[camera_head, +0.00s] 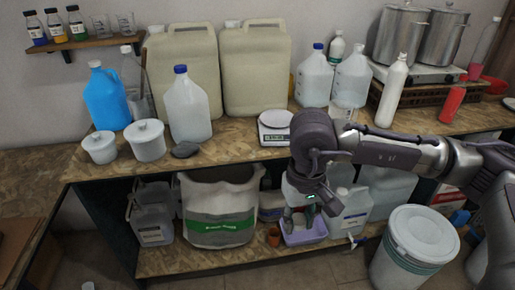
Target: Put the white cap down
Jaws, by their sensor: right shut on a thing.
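My right gripper (300,222) reaches down from the right arm, in front of the lower shelf and above a purple tub (305,238). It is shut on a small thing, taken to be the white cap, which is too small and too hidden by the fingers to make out. My left gripper is not in view.
The wooden worktop (232,145) carries a blue jug (106,97), a white jug (187,108), two lidded white pots and a scale (275,128). The lower shelf (190,262) holds a large bag (218,208) and several containers. A lidded white drum (415,245) stands at the right.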

